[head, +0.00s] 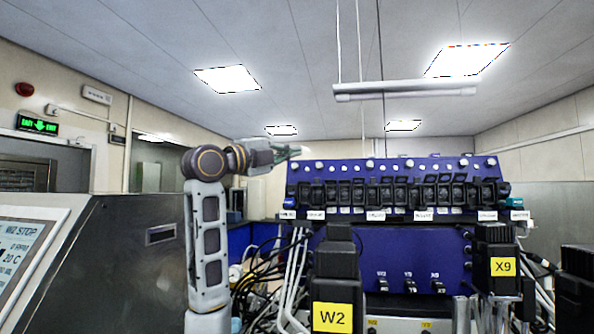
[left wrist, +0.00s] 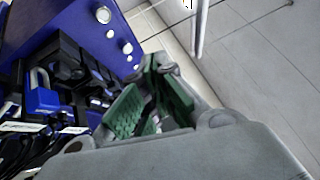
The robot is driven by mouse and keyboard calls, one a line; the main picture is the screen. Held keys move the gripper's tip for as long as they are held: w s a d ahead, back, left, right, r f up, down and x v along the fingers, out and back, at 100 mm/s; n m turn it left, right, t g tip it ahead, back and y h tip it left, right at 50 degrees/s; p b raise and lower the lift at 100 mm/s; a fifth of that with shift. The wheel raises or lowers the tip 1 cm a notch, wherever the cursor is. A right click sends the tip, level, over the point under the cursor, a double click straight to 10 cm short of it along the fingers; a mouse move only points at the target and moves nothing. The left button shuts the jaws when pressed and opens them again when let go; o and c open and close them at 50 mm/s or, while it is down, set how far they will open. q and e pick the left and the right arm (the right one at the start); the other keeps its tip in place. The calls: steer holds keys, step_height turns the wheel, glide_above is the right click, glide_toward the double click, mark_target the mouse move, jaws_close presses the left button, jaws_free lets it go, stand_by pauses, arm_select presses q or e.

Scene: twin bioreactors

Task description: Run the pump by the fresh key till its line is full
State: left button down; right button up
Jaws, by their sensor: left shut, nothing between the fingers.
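A blue pump bank (head: 340,171) stands right of centre in the head view, with a row of black pump heads (head: 400,194) and white round knobs (head: 370,163) along its top. White labels under the heads are too small to read, so I cannot tell which key is the fresh one or how full any line is. My left gripper (head: 294,152) is at the bank's upper left end, apart from it as far as I can see.
Black units with yellow tags W2 (head: 331,316) and X9 (head: 502,266) stand in front of the bank. Cables and white tubes (head: 293,275) hang at its left. A steel cabinet with a screen (head: 25,255) stands at far left. The space above the bank is mostly clear.

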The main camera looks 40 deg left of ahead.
arm_select(q)
steer(key=shift+w+a+f+p, duration=0.15)
steer(key=shift+w+a+f, duration=0.2)
steer(key=shift+w+a, duration=0.6)
steer(key=shift+w+a+f+p, duration=0.1)
steer(key=shift+w+a+f, duration=0.35)
steer(key=shift+w, duration=0.95)
steer(key=shift+w+a+f+p, duration=0.15)
steer(key=shift+w+a+f, duration=0.15)
steer(key=shift+w+a, duration=0.65)
steer(key=shift+w+a+f, duration=0.15)
steer(key=shift+w, duration=0.4)
steer(key=shift+w+a+f, duration=0.1)
steer(key=shift+w, duration=0.45)
stand_by(1.8)
steer(key=shift+s, duration=0.15)
steer(key=shift+s+d+r, duration=0.25)
steer(key=shift+s+d, duration=0.2)
steer(key=shift+s, duration=0.3)
steer(key=shift+s, duration=0.1)
steer(key=shift+s+d+r+b, duration=0.1)
steer(key=shift+s+d+r, duration=0.25)
steer(key=shift+s, duration=0.35)
steer(key=shift+s+d+r+b, duration=0.1)
steer(key=shift+s+d, duration=0.35)
steer(key=shift+s, duration=0.2)
steer(key=shift+s+d+r+b, duration=0.1)
steer(key=shift+s+d+r, duration=0.25)
steer(key=shift+s, duration=0.35)
